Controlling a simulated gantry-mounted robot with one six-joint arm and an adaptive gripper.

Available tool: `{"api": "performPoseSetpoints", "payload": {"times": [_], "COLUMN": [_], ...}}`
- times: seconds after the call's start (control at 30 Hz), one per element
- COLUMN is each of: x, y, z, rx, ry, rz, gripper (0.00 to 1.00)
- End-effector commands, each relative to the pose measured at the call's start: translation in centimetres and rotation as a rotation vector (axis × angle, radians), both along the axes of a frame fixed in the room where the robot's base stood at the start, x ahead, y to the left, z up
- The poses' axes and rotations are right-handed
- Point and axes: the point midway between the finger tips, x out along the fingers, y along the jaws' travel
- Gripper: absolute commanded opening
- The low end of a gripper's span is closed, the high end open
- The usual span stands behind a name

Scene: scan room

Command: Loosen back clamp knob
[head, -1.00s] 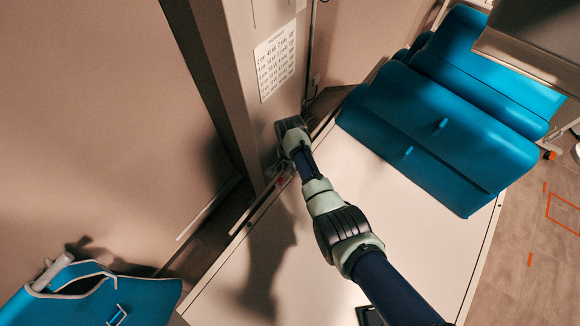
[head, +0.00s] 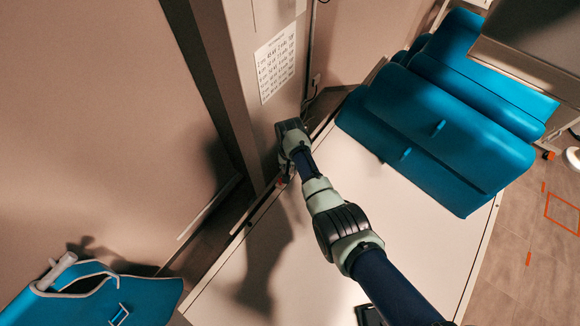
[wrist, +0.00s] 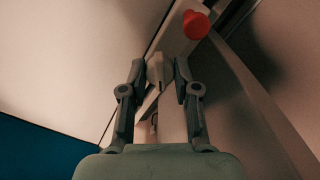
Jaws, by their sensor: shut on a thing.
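In the wrist view, my gripper (wrist: 159,72) has its two dark fingers closed on the sides of a small pale grey knob (wrist: 155,70), which looks like the back clamp knob. The knob sits at the edge of a pale rail (wrist: 178,38). A red round knob (wrist: 196,24) stands on the same rail just beyond, apart from the fingers. In the head view, my gripper (head: 285,166) reaches down to the far edge of the white table by the wall post. My wrist largely hides the fingers there, and the grey knob cannot be made out.
The white table top (head: 350,200) is mostly clear. Blue pads (head: 440,120) stand at its right end, and another blue padded piece (head: 90,300) is at lower left. A beige post (head: 235,60) with a printed sheet (head: 275,62) rises close beside my wrist.

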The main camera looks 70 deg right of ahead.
Motion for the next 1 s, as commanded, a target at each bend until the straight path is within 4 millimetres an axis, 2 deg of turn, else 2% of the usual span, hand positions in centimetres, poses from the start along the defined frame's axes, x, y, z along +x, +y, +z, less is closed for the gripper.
{"api": "performPoseSetpoints", "payload": {"times": [0.7,1.0], "x": [-0.02,-0.01], "y": [0.04,0.04], "z": [-0.04,-0.05], "rx": [0.001,0.001], "ry": [0.0,0.0], "rz": [0.674,0.896], "gripper": [0.0,0.0]}}
